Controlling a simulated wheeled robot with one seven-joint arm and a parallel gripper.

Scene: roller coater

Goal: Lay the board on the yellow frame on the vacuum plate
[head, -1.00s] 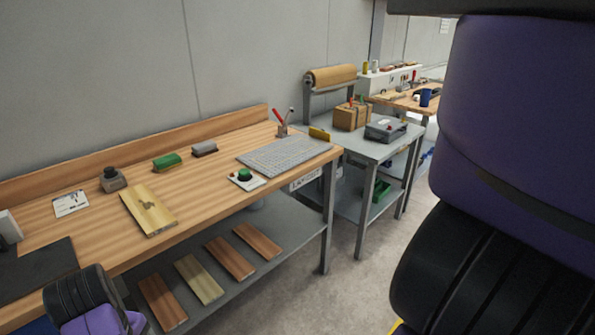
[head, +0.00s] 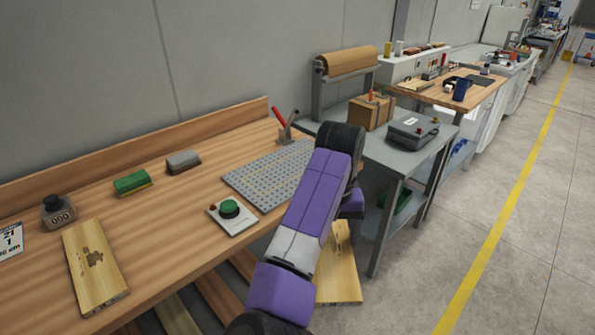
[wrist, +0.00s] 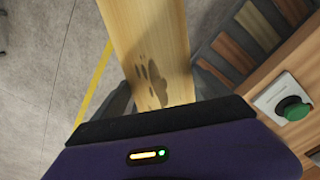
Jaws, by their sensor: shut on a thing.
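A pale wooden board (wrist: 152,40) with a dark paw-like mark is between the fingers of my gripper (wrist: 160,92), which is shut on it. In the head view the board (head: 340,270) hangs past the bench's front edge, partly behind my arm. The grey perforated vacuum plate (head: 262,178) lies on the bench, to the left of my arm, with its right side hidden by the arm. I cannot make out a yellow frame on it. The board is apart from the plate, over the floor side.
A green button box (head: 232,217) sits in front of the plate. A red-handled lever (head: 283,124) stands behind it. Another pale board (head: 94,267) lies on the bench (head: 165,225) at left. A grey side table (head: 392,160) stands to the right.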

